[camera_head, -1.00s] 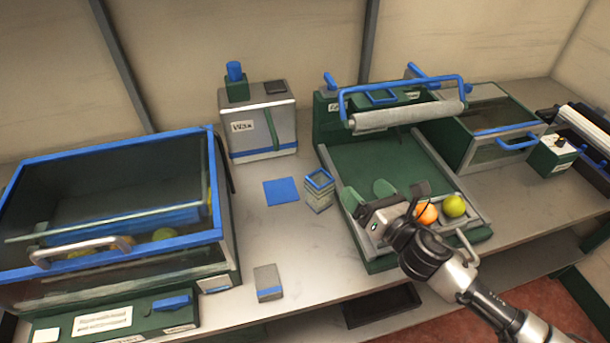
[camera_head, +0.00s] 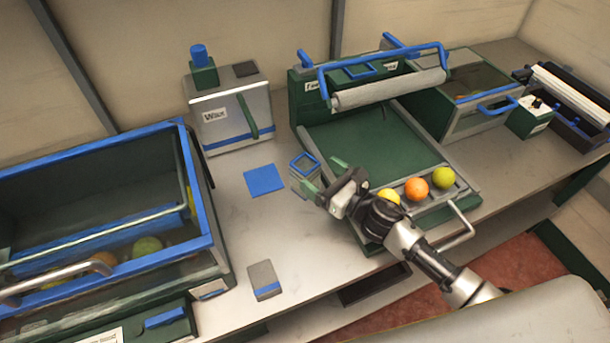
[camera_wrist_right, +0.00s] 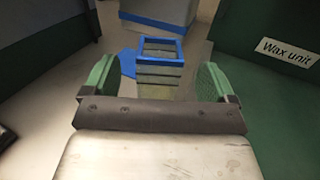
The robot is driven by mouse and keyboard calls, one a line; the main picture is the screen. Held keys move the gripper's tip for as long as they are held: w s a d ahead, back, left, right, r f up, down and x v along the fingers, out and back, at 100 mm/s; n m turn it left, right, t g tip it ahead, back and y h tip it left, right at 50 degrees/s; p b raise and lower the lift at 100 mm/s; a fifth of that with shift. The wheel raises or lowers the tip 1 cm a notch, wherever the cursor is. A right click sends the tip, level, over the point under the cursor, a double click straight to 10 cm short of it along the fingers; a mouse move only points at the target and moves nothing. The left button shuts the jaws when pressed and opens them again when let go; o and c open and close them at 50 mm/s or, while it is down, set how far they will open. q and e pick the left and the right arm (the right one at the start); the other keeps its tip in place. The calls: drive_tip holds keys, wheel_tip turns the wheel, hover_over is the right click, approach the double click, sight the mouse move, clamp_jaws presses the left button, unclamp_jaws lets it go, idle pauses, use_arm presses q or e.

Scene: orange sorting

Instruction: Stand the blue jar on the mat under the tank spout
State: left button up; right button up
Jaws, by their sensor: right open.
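The blue jar (camera_head: 304,166), a small square grey-green jar with a blue rim, stands upright on the counter, left of the green-bedded machine. The blue mat (camera_head: 264,180) lies flat to its left, in front of the grey wax tank (camera_head: 228,110). My right gripper (camera_head: 324,176) is open at the jar's near right side. In the right wrist view the jar (camera_wrist_right: 160,72) is straight ahead, between the lines of the two green fingers, not gripped. The mat (camera_wrist_right: 127,61) shows behind it at left, the tank (camera_wrist_right: 154,16) beyond. My left gripper is not in view.
A blue-framed glass bin (camera_head: 95,160) with fruit stands at left. A small grey block (camera_head: 264,279) lies at the counter's front. The green-bedded machine (camera_head: 375,145) is close on the right, with several fruits along its front tray. Counter around the mat is clear.

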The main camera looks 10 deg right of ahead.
sight(314, 169)
drive_tip(key=p+x, duration=0.1)
drive_tip(key=x, duration=0.4)
drive_tip(key=shift+w+a, duration=0.2)
drive_tip(key=shift+w, duration=0.05)
drive_tip(key=shift+c, duration=0.3)
drive_tip(key=c, duration=1)
drive_tip(key=shift+r, duration=0.1)
drive_tip(key=shift+c, duration=0.7)
drive_tip(key=shift+r, duration=0.1)
